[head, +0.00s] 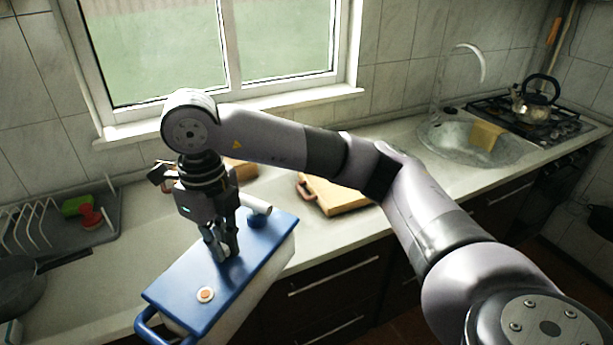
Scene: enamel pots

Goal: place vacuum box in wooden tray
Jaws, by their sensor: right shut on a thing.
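The vacuum box (205,276) has a blue lid with an orange and white button, a pale body and a blue handle at its near left end. My right gripper (226,254) points down and is shut on the vacuum box at its lid. The box is tilted in view, by the front edge of the counter; I cannot tell whether it touches the counter. A wooden tray (335,194) with a handle lies on the counter to the right of the box, partly hidden by my right arm. My left gripper is not in view.
A dish rack (35,225) with green and red items stands at the left, with a dark pan (18,285) below it. Another wooden item (241,170) sits behind my gripper. A sink (465,142) and a stove with a kettle (537,101) are at the right.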

